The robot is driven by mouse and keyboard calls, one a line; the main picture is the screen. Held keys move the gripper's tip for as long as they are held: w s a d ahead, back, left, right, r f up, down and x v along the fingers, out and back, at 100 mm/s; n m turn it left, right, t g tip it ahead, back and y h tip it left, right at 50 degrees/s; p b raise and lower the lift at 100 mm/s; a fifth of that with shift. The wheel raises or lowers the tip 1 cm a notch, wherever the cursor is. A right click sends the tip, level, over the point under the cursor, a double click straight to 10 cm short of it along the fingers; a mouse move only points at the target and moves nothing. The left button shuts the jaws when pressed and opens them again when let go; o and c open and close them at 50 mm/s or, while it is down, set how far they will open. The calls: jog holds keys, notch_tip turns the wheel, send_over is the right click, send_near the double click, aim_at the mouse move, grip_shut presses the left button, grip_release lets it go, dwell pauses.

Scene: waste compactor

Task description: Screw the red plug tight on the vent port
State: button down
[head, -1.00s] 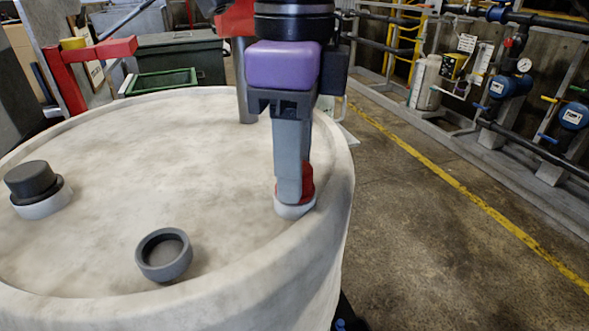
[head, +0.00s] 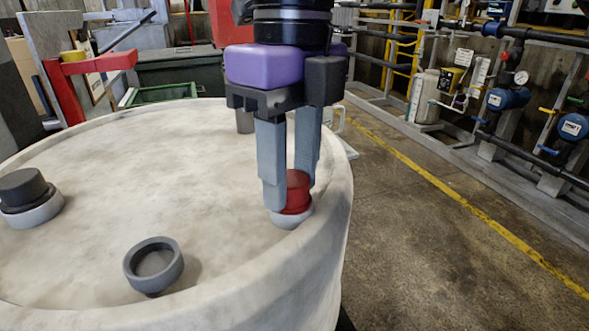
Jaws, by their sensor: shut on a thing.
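The red plug (head: 297,191) sits on the pale vent port (head: 292,219) near the right edge of the drum top, and it looks upright. My gripper (head: 293,192) points straight down with its two grey fingers on either side of the plug, shut on it. The near finger covers the plug's left side. The plug's thread is hidden, so I cannot tell how deep it sits in the port.
The pale drum top (head: 150,160) also bears a black cap on a light port (head: 27,198) at left and an open grey ring-like cap (head: 154,266) near the front. A red bracket (head: 90,66) stands behind left. Pipes and gauges (head: 510,95) line the right wall. Free floor lies right of the drum.

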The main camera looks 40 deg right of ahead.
jog(key=shift+s+d+h, duration=0.2)
jog(key=shift+s+h, duration=0.05)
jog(key=shift+h, duration=0.05)
